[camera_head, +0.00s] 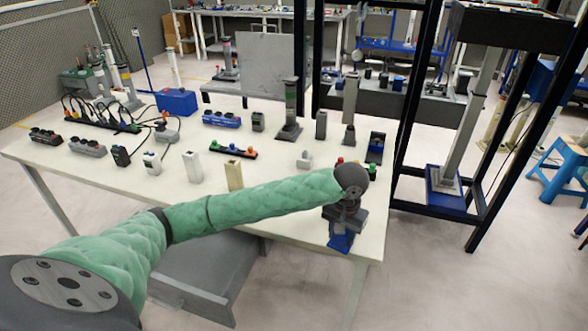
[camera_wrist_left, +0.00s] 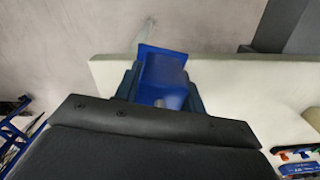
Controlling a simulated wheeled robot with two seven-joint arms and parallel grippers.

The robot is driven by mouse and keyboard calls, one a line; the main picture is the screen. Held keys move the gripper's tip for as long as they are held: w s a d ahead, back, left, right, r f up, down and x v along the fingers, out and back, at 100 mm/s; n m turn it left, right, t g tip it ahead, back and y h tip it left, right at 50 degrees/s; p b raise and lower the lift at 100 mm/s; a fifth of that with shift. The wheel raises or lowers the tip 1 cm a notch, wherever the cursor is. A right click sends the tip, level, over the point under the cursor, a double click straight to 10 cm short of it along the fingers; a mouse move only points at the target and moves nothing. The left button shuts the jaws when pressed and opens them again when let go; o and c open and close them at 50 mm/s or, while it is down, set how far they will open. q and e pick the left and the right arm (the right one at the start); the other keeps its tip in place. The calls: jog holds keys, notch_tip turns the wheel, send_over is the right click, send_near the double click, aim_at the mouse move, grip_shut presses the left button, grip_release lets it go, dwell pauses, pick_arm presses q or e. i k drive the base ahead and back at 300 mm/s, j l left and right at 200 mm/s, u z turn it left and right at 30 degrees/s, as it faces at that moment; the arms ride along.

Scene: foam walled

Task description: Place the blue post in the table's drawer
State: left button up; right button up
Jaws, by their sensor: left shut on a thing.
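My left gripper (camera_head: 343,222) is at the table's front right corner, pointing down. It is shut on the blue post (camera_head: 340,243), whose lower end shows below the fingers. In the left wrist view the blue post (camera_wrist_left: 162,72) sits between the fingers (camera_wrist_left: 162,92), overlapping the table edge and the floor in the picture. I cannot tell whether it touches the table. The table's grey drawer (camera_head: 215,265) stands out below the front edge, left of the gripper; my arm passes above it. My right gripper is not in view.
The white table (camera_head: 110,165) holds several connectors, switches and posts. A strip with coloured knobs (camera_head: 233,151) and a beige post (camera_head: 234,175) stand near my forearm. A black frame (camera_head: 400,130) rises at the right. The floor in front right is clear.

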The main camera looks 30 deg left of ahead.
aim_at(200, 257)
jog(key=k+j, duration=0.15)
jog(key=j, duration=0.25)
jog(key=k+j, duration=0.15)
jog(key=j, duration=0.25)
jog(key=k+j, duration=0.1)
jog(key=j, duration=0.3)
jog(key=k+j, duration=0.15)
jog(key=j, duration=0.25)
jog(key=k+j, duration=0.15)
jog(key=j, duration=0.25)
jog(key=k+j+z, duration=0.1)
jog(key=j, duration=0.3)
